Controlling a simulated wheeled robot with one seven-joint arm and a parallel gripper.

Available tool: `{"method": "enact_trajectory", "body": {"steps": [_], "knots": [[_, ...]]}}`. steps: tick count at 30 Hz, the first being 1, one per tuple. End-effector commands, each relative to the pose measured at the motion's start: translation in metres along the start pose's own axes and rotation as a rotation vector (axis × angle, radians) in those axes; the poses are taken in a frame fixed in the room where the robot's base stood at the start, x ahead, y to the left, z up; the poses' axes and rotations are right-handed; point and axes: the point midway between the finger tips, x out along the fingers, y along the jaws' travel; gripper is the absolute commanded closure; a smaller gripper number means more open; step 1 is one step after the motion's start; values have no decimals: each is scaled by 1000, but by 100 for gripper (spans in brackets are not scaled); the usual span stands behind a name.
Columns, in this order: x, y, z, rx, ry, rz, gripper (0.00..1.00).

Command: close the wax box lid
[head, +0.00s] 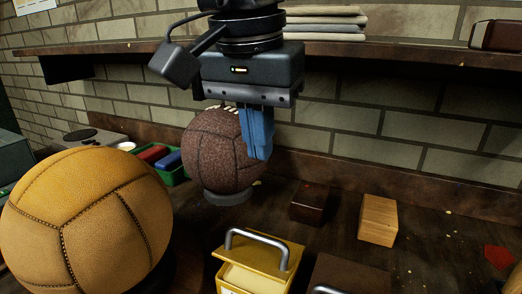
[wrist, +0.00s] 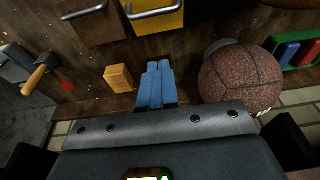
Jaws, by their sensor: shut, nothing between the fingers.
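A yellow box (head: 290,262) with a grey bar handle stands at the bottom centre of the head view, cut off by the frame edge. A pale yellow area shows below its handle. I cannot tell how far its lid is open. Its yellow face and handle also show at the top of the wrist view (wrist: 158,22). A brown box (head: 345,275) with a similar handle is beside it. I cannot tell for certain which is the wax box. My gripper (head: 257,150), with blue fingers, is shut and empty above the bench, beyond the yellow box and in front of the brown ball.
A brown leather ball (head: 215,150) sits on a grey ring near the wall. A large tan ball (head: 80,220) is at left. A dark block (head: 310,203) and a light wooden block (head: 378,220) lie right of centre. A shelf (head: 400,52) runs along the brick wall.

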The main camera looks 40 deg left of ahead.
Motion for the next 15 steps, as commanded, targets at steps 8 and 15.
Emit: {"method": "enact_trajectory", "body": {"steps": [8, 15], "knots": [[55, 0, 2, 3, -7, -1, 100], [93, -1, 11, 1, -6, -2, 100]]}}
